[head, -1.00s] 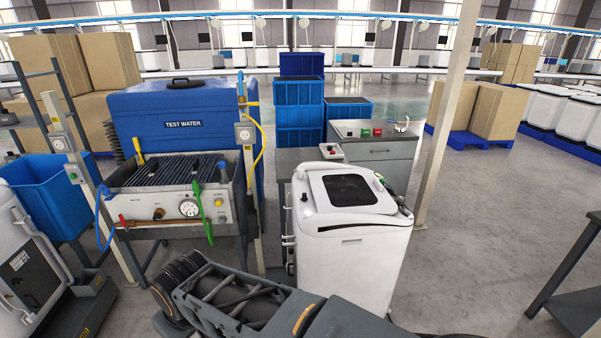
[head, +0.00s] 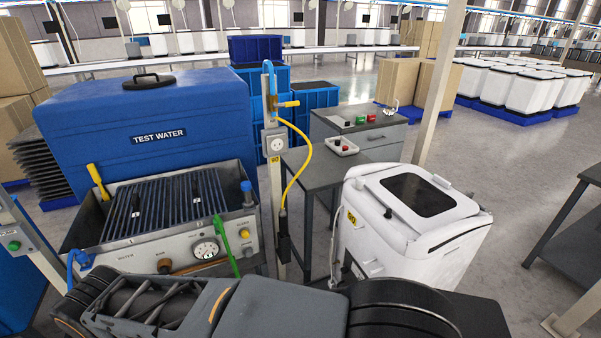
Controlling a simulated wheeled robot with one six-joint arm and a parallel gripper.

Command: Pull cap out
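I cannot tell for sure which part is the cap. A small blue-topped fitting (head: 246,190) stands upright at the right rear corner of the test bench (head: 160,251). The bench front carries a round gauge (head: 205,250), knobs and a green strap or tool (head: 225,245). A blue fitting with a yellow hose (head: 303,165) is on the post to its right. A white machine (head: 410,225) with a dark top window stands further right. My arm crosses the bottom of the head view. My gripper cannot be made out.
A large blue TEST WATER tank (head: 150,115) is behind the bench. The post (head: 273,190) stands between bench and white machine. A grey table (head: 315,172) is behind the machine. A dark table (head: 575,245) is at the right edge. Open floor lies between them.

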